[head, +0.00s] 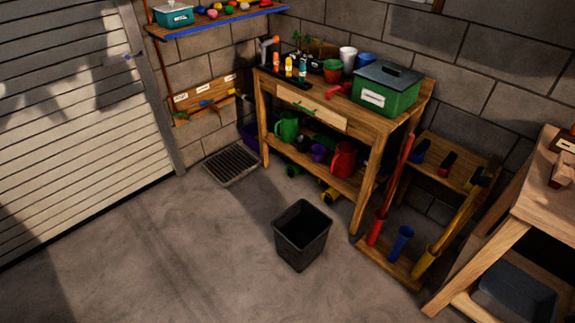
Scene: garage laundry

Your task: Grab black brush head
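I cannot clearly pick out a black brush head. A dark piece (484,178) sits at the upper end of a yellow pole (457,222) in the tool rack at the right; it is too small to tell whether it is a brush head. Two more small dark items, one with blue (420,156) and one with red (447,164), are on the wooden board behind the rack. Neither of my grippers is in view.
A black open bin (302,236) stands on the floor before the wooden workbench (370,125). The rack base (390,262) holds a red pole (390,190) and a blue tube (401,244). A wooden table (540,200) is at the right. The left floor is clear.

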